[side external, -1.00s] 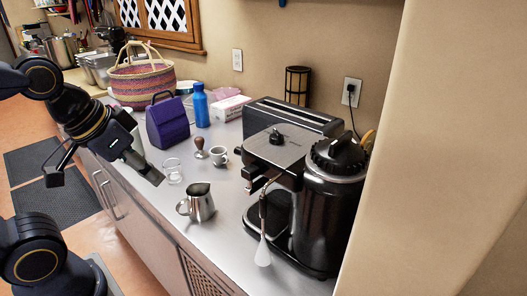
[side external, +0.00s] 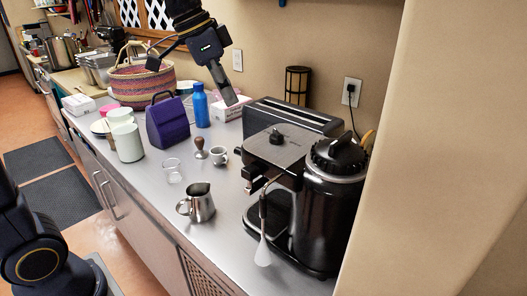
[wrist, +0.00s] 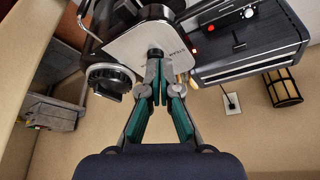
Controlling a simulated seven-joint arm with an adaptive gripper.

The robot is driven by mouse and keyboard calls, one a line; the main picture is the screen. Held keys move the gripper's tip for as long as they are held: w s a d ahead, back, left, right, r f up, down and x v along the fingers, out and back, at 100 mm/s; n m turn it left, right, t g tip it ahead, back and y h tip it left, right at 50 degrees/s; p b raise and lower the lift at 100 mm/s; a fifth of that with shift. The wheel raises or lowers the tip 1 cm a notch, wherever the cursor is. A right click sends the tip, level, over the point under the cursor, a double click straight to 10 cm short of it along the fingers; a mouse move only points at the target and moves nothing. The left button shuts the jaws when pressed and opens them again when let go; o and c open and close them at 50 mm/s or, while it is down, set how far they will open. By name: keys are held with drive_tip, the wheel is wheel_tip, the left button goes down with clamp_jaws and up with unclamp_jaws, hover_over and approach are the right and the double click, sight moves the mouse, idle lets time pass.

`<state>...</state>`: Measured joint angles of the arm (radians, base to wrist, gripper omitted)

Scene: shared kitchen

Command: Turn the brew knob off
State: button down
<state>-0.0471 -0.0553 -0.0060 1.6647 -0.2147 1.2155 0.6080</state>
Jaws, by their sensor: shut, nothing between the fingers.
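The black knob (side external: 276,133) sits on the flat steel top of the espresso machine (side external: 290,154). In the wrist view the knob (wrist: 155,51) is partly covered by my fingertips, and its setting is too small to read. My gripper (side external: 232,98) is raised above the back of the counter, left of the machine and apart from it. In the wrist view my gripper (wrist: 160,72) has its fingers together, pointing toward the machine top, with nothing between them. A small red light (wrist: 195,50) glows beside the machine top.
A tissue box (side external: 232,107) and a blue bottle (side external: 201,106) are below and near my gripper. A steel pitcher (side external: 201,204) stands in front. Free air lies above the machine.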

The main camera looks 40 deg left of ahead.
sight(264, 142)
drive_tip(key=x, duration=0.8)
drive_tip(key=shift+d+f, duration=0.1)
drive_tip(key=shift+f, duration=0.3)
drive_tip(key=shift+w+d, duration=0.3)
drive_tip(key=shift+w, duration=0.3)
drive_tip(key=shift+w+d, duration=0.3)
drive_tip(key=shift+w, duration=0.25)
drive_tip(key=shift+w+d, duration=0.4)
drive_tip(key=shift+w, duration=0.3)
drive_tip(key=shift+w, duration=0.1)
